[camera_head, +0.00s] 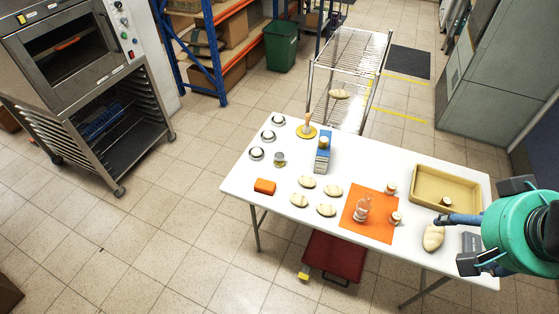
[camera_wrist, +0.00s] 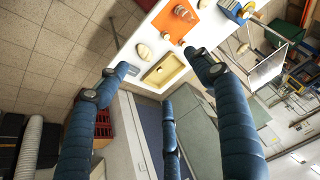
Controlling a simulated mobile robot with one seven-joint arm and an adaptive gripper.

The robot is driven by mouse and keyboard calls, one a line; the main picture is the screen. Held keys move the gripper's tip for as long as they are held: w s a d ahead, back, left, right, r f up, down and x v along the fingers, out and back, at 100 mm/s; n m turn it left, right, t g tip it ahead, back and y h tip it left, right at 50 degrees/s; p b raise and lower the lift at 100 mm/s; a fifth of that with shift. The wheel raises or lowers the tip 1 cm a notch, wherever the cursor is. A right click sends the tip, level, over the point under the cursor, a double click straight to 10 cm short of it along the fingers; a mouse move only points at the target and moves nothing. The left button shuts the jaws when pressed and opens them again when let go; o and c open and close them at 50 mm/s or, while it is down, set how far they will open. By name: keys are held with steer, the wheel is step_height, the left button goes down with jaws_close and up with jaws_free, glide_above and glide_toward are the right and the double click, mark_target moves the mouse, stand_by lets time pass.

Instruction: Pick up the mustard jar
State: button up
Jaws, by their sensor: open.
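Several small jars show in the head view, their labels too small to read. One jar (camera_head: 279,159) with a yellowish-olive body stands alone near the left of the white table. Light-lidded jars stand on the orange mat, one at its back edge (camera_head: 390,189) and one at its right edge (camera_head: 396,217). I cannot tell surely which is the mustard jar. My gripper (camera_head: 466,224) is at the table's right end; its blue fingers (camera_wrist: 158,74) are spread, open and empty, in the wrist view.
A clear bottle (camera_head: 362,207) stands on the orange mat (camera_head: 350,222). The tan tray (camera_head: 425,201) and a loaf (camera_head: 433,238) are near my gripper. Several buns, an orange block (camera_head: 265,186) and a blue box (camera_head: 322,155) occupy the table. A wire rack (camera_head: 350,50) stands behind.

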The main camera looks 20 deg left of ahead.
steer(key=w+a+m+g+y, duration=0.1)
steer(key=w+a+m, duration=0.3)
steer(key=w, duration=0.5)
steer(key=w+a+m+y, duration=0.1)
steer(key=w+a+m, duration=0.1)
steer(key=w+a, duration=0.6)
steer(key=w+a+f+m+g+y+p, duration=0.1)
steer(key=w+a+f+m, duration=0.15)
steer(key=w+a, duration=0.35)
steer(key=w+a+f+m, duration=0.2)
steer(key=w+a+f, duration=0.25)
steer(key=w, duration=0.45)
steer(key=m+g+y+p, duration=0.1)
steer(key=m+g+p, duration=0.1)
steer(key=m, duration=0.9)
glide_above(281, 156)
steer(key=s+d, duration=0.2)
steer(key=d, duration=0.2)
step_height(281, 156, down, 33)
steer(key=shift+w, duration=0.2)
steer(key=shift+d+f, duration=0.1)
steer(key=shift+f, duration=0.05)
steer(key=shift+b+x, duration=0.7)
steer(key=shift+x, duration=3.55)
